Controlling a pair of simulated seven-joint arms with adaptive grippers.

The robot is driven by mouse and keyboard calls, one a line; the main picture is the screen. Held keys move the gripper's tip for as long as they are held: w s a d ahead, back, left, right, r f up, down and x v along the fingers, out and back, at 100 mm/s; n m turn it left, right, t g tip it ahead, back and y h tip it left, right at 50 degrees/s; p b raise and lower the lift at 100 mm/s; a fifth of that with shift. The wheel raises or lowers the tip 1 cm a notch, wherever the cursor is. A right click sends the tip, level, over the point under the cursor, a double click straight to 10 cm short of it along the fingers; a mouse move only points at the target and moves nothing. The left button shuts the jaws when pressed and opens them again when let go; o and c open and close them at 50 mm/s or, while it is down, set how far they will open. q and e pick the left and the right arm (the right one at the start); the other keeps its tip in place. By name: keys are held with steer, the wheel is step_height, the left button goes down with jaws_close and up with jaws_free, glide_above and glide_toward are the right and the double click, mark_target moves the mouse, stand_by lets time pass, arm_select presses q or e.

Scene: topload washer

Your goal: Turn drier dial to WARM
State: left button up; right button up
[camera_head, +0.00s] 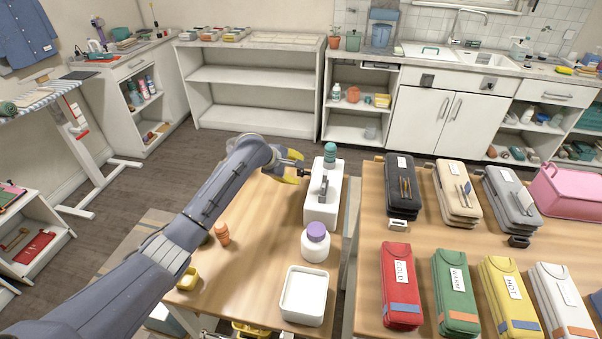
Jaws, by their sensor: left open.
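No dial or drier that I can clearly make out shows in the head view. A long white box (320,209) with a dark grey upright part (323,187) stands on the wooden table; I cannot tell whether that part is a dial. My left gripper (304,172), with yellow fingers, is open and empty just left of the box's far end. I cannot tell whether it touches the box. On the right table lie a red case (401,300) labelled COLD, a green case (455,300) whose label seems to read WARM, and a yellow case (510,300) labelled HOT. My right gripper is not in view.
A teal-capped bottle (330,153) stands at the white box's far end. A purple-lidded jar (315,242) and a white tray (304,271) stand nearer. An orange bottle (222,233) is left. The right table (432,235) holds several more cases. Dark floor lies beyond.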

mark_target(300, 172)
arm_select(q)
steer(key=shift+x, duration=2.15)
jaws_close()
steer(key=shift+a, duration=0.1)
